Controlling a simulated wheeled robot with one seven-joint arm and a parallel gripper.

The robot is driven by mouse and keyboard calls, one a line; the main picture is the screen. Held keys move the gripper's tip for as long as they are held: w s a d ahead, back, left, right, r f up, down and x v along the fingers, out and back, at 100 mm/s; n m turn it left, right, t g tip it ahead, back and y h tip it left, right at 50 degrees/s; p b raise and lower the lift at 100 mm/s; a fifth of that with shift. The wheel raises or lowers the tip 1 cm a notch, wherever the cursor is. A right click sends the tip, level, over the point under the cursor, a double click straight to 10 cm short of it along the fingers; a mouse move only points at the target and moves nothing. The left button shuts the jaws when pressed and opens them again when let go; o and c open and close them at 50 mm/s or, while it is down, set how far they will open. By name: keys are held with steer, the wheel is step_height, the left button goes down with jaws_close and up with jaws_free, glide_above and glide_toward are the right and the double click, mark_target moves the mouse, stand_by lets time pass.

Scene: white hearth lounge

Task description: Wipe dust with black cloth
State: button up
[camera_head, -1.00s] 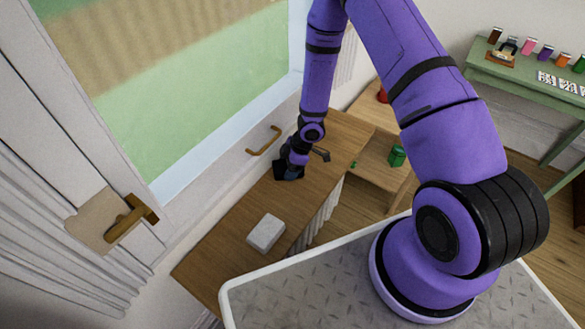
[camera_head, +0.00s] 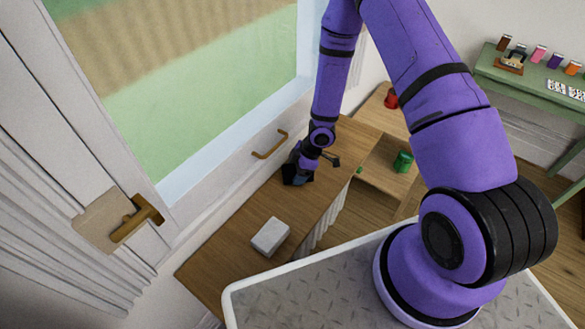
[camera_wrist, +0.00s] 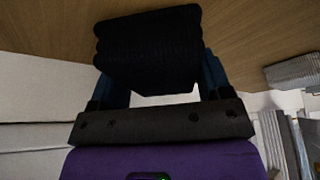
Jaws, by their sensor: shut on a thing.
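The black cloth (camera_wrist: 150,50) is a dark folded bundle between the two fingers of my gripper (camera_wrist: 160,85) in the wrist view. My gripper is shut on it. In the head view the cloth (camera_head: 297,176) is a dark shape at the end of my arm, at the wooden shelf top (camera_head: 240,215) below the window. It looks to be at or just above the wood; whether it touches I cannot tell. I cannot make out any dust on the wood in either view.
A window handle (camera_head: 270,145) juts out behind the shelf.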

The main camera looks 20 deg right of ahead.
steer(key=shift+s+d, duration=0.25)
steer(key=shift+s, duration=0.05)
steer(key=shift+r, duration=3)
steer(key=shift+r, duration=1.5)
steer(key=shift+f, duration=0.1)
steer(key=shift+f, duration=3.7)
steer(key=shift+s+f, duration=0.1)
steer(key=shift+f, duration=0.9)
